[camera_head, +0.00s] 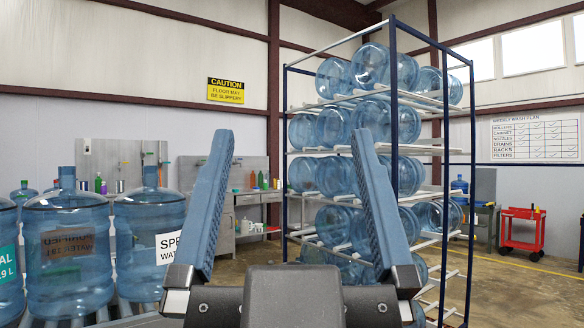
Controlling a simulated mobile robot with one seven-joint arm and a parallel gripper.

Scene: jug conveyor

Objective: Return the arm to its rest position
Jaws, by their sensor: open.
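My gripper (285,190) is in the lower middle of the head view, close to the camera. Its two blue ribbed fingers point up and stand wide apart with nothing between them. The rack and floor show through the gap. Only the gripper's dark body and fingers show; the rest of my arm is out of view. Large blue water jugs stand upright at the left, among them one with a "PURIFIED WATER" label (68,275) and one with a white label (150,225). The left finger overlaps the right edge of the white-labelled jug in the picture; I see no contact.
A tall blue-framed rack (393,110) holds several jugs lying on their sides. The left jugs stand on a roller conveyor (130,318). Behind are a grey workbench (250,212) with bottles, a red cart (522,230) and a caution sign (226,91). Floor is open at the right.

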